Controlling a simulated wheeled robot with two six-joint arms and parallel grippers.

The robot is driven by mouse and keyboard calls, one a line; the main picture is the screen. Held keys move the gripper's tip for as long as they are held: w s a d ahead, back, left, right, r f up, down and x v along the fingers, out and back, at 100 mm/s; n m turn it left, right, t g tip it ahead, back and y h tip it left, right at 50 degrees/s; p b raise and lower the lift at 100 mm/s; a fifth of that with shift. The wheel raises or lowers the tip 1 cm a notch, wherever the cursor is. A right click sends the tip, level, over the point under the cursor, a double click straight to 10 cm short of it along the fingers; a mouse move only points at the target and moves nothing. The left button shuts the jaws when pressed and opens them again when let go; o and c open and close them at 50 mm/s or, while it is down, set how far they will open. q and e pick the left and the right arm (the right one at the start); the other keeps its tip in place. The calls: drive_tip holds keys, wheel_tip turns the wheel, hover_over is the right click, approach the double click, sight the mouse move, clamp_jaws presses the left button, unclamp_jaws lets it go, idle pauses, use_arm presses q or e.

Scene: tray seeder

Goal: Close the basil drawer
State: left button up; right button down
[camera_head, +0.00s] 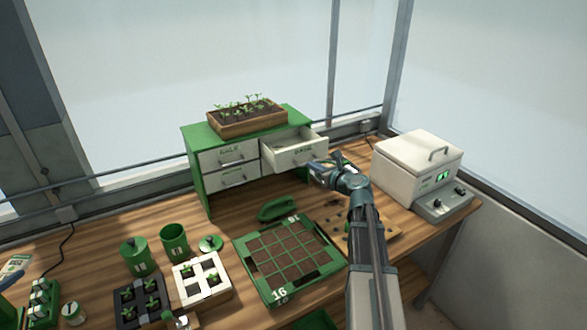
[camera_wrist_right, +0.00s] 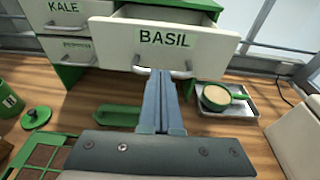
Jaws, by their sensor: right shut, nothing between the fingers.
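The basil drawer (camera_head: 292,154) is the upper right drawer of a green cabinet (camera_head: 194,160) and stands pulled out. Its white front with the BASIL label (camera_wrist_right: 185,38) and a metal handle (camera_wrist_right: 170,72) fills the upper middle of the right wrist view. My right gripper (camera_head: 318,168) is in front of the drawer, near its handle. In the right wrist view its fingers (camera_wrist_right: 162,75) are shut with nothing between them, and their tips appear at the handle. I cannot tell if they touch it.
The kale drawer (camera_head: 229,154) and the drawer below it are closed. A seedling planter (camera_head: 247,125) sits on the cabinet. A green seed tray (camera_head: 250,262) lies in front. A white machine (camera_head: 418,160) stands right. A small green pan (camera_wrist_right: 218,97) rests below the drawer.

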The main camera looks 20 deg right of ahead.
drive_tip(key=x, duration=0.4)
drive_tip(key=r+x, duration=0.1)
drive_tip(key=x, duration=0.3)
drive_tip(key=r+x, duration=0.1)
drive_tip(key=x, duration=0.3)
drive_tip(key=shift+w+d+r, duration=0.15)
drive_tip(key=shift+w+d, duration=0.05)
drive_tip(key=shift+w, duration=0.3)
use_arm(q)
drive_tip(key=shift+s+d+r, duration=0.1)
use_arm(e)
drive_tip(key=shift+r, duration=0.1)
drive_tip(key=shift+w, duration=0.1)
drive_tip(key=shift+r, duration=0.1)
